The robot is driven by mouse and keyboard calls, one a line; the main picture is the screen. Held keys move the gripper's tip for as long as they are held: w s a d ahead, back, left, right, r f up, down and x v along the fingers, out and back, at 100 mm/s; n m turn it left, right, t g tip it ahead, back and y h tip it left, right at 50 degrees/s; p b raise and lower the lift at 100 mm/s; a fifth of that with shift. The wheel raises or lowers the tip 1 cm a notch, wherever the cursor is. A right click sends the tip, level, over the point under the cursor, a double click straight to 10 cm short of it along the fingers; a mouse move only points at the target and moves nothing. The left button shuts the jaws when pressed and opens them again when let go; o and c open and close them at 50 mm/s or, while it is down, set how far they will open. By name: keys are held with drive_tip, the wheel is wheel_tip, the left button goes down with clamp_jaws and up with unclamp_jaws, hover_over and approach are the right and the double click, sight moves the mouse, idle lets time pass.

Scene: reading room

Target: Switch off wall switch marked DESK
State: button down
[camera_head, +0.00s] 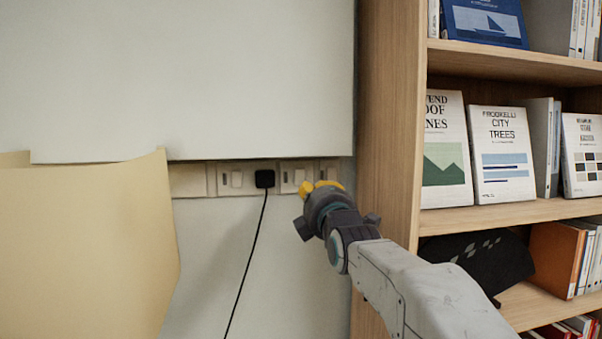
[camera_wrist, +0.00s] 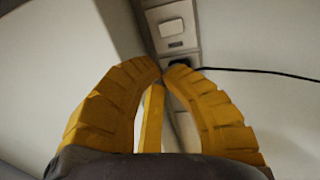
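A row of pale wall switch plates (camera_head: 205,181) runs along the wall under a large pale panel. Rocker switches show left of the black plug (camera_head: 265,179) and right of it (camera_head: 299,177). No DESK marking is readable. My gripper (camera_head: 317,186) is in front of the row's right end, right of the plug, and hides part of the plates there. In the wrist view, my yellow fingers (camera_wrist: 163,69) come together at the tips with nothing seen between them. A switch (camera_wrist: 171,27) and the plug (camera_wrist: 179,62) show beyond the tips. I cannot tell whether the fingertips touch the plates.
A black cable (camera_head: 246,264) hangs from the plug. A tan sheet-like board (camera_head: 80,250) stands at the left and covers the wall there. A wooden bookcase (camera_head: 390,110) with books rises close on the right. The wall below the plates is bare apart from the cable.

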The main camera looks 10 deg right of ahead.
drive_tip(key=shift+w+r, duration=0.1)
drive_tip(key=shift+w, duration=0.05)
drive_tip(key=p, duration=0.7)
approach(298, 167)
drive_tip(key=shift+w+r+p, duration=0.15)
drive_tip(key=shift+w+p, duration=1.1)
drive_tip(key=shift+w, duration=0.45)
drive_tip(key=shift+w+r+p, duration=0.2)
drive_tip(key=shift+w+p, duration=1)
drive_tip(key=shift+w, duration=0.5)
drive_tip(key=shift+w, duration=0.1)
drive_tip(key=shift+w+r, duration=0.15)
drive_tip(key=shift+w, duration=0.2)
drive_tip(key=shift+s+b, duration=0.15)
drive_tip(key=shift+b, duration=0.15)
